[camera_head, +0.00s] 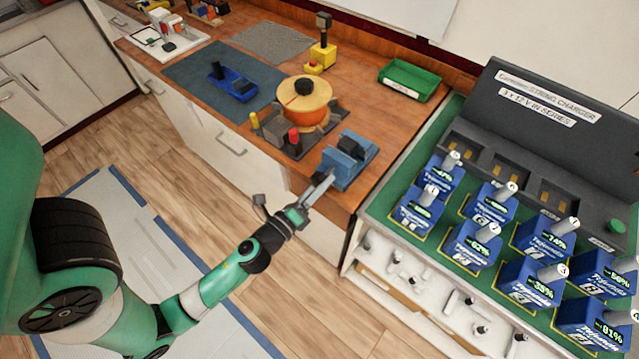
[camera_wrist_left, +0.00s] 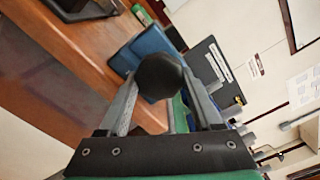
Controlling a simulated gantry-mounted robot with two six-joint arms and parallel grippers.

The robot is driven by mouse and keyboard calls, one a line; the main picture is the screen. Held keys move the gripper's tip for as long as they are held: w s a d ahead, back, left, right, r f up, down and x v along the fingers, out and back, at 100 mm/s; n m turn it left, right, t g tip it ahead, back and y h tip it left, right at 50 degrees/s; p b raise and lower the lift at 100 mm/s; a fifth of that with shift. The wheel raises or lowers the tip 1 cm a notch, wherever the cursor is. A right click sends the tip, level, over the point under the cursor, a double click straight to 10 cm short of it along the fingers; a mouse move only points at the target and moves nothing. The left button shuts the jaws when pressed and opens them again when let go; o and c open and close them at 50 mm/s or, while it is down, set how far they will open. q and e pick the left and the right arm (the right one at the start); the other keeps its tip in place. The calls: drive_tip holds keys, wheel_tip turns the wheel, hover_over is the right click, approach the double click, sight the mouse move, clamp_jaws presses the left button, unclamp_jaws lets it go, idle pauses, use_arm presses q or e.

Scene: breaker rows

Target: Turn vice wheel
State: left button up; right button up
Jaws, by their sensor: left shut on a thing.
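The blue vice (camera_head: 347,162) stands at the front right corner of the wooden bench. Its blue body also shows in the left wrist view (camera_wrist_left: 150,44). The dark, many-sided vice wheel (camera_wrist_left: 158,75) lies between the two fingers of my left gripper (camera_head: 327,178), which is shut on it. In the head view the fingers reach the vice's front side and the wheel is hidden or too small to make out. My right gripper is in neither view.
A grey tray (camera_head: 275,138) with small parts and an orange round device (camera_head: 304,103) stand left of the vice. A green bin (camera_head: 409,80) sits behind. The charger bench with several blue batteries (camera_head: 472,244) is close on the right.

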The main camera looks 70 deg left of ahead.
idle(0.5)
use_arm(q)
drive_tip(key=o, duration=1.4)
drive_tip(key=b+v, duration=0.6)
drive_tip(key=v, duration=0.5)
drive_tip(key=shift+s+d+b, duration=0.15)
drive_tip(key=shift+s+b, duration=0.15)
drive_tip(key=shift+b, duration=0.05)
